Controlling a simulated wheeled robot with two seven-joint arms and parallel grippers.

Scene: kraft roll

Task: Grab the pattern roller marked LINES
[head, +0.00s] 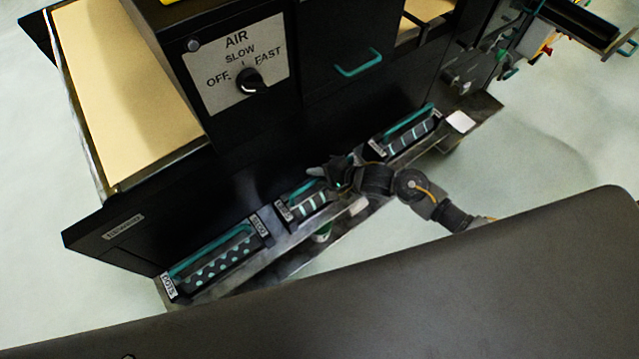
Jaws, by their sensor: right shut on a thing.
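Three pattern rollers with teal handles sit in a row on a dark ledge along the machine's lower front. The middle roller (312,205) shows pale stripes; its small end label (283,211) is too small to read surely. My right gripper (322,176) is at this roller, shut on its teal handle, and hides part of the handle and the roller's right end. The roller still appears to be at its place in the row. My left gripper is not in view.
The left roller (215,258) has pale dots and a DOTS label. The right roller (410,137) has pale marks. Above are the AIR panel (236,68) with a knob and a teal drawer handle (358,63). A dark surface (450,290) fills the lower right.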

